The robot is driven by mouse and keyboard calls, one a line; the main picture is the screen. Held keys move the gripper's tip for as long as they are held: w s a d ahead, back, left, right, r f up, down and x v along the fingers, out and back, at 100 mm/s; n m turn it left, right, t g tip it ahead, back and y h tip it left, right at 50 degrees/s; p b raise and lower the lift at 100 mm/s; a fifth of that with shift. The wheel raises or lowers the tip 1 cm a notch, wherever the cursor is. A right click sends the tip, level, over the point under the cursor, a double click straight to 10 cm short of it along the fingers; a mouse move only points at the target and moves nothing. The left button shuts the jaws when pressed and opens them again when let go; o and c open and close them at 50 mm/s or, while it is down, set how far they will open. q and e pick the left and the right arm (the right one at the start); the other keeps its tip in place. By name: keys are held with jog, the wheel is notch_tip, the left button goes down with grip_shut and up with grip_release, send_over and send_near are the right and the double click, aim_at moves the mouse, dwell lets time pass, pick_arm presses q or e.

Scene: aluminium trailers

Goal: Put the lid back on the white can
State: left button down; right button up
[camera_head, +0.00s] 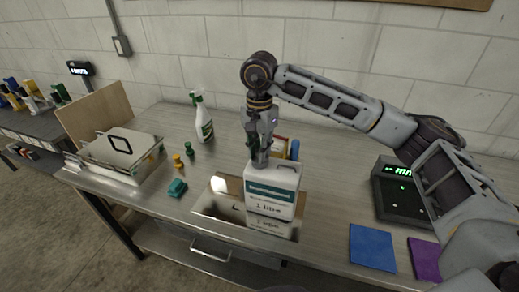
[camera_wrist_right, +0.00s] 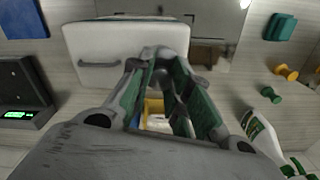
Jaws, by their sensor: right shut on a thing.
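The white can (camera_head: 272,187), with a teal label and "1 litre" on it, stands upright at the front middle of the bench. Its white top and grey handle show in the right wrist view (camera_wrist_right: 115,38). My right gripper (camera_head: 259,163) points down at the back left of the can's top. Its fingers (camera_wrist_right: 163,58) are closed together over the can's edge in the wrist view, on a small thing at the tips. That is likely the lid, but the fingers hide it, and I cannot tell whether it touches the spout. My left gripper is not in view.
A shiny tray (camera_head: 208,205) lies under the can. A spray bottle (camera_head: 203,120), small yellow and green pieces and a teal block (camera_head: 177,187) are to the left. A scale (camera_head: 398,190) and blue cloth (camera_head: 372,248) are to the right. Boxes stand close behind the can.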

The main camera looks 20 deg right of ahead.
jog(key=shift+b, duration=0.3)
dwell(0.4)
dwell(0.3)
jog(key=o, duration=0.9)
jog(key=shift+o, duration=0.2)
jog(key=o, duration=0.5)
jog(key=shift+r, duration=0.15)
jog(key=shift+r+p, duration=1.55)
jog(key=shift+r, duration=1.75)
